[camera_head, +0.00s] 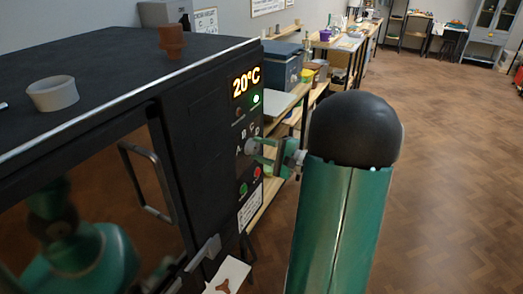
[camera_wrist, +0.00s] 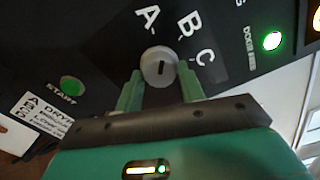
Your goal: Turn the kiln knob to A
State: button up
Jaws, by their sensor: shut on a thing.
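The grey round kiln knob (camera_head: 250,147) sits on the black control panel of the kiln (camera_head: 190,160). It also shows in the wrist view (camera_wrist: 158,66), with a short dark mark on its face. White letters A (camera_wrist: 147,18), B (camera_wrist: 188,22) and C (camera_wrist: 205,57) are printed around it. The mark lies roughly upright in the wrist view; which letter it points to I cannot tell for sure. My green gripper (camera_wrist: 161,84) has its two fingers on either side of the knob, shut on it. In the head view my gripper (camera_head: 264,148) reaches the panel from the right.
The panel has a lit 20°C display (camera_head: 246,81), a green START button (camera_wrist: 72,86) and a red button (camera_head: 257,172). The kiln door handle (camera_head: 147,180) sticks out at left. A pale bowl (camera_head: 52,95) stands on top. Open floor (camera_head: 450,170) lies right.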

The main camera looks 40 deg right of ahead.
jog(key=shift+r+n, duration=0.1)
jog(key=shift+n, duration=1.8)
jog(key=o, duration=1)
jog(key=shift+w, duration=0.1)
jog(key=shift+c, duration=0.2)
jog(key=v, duration=1.4)
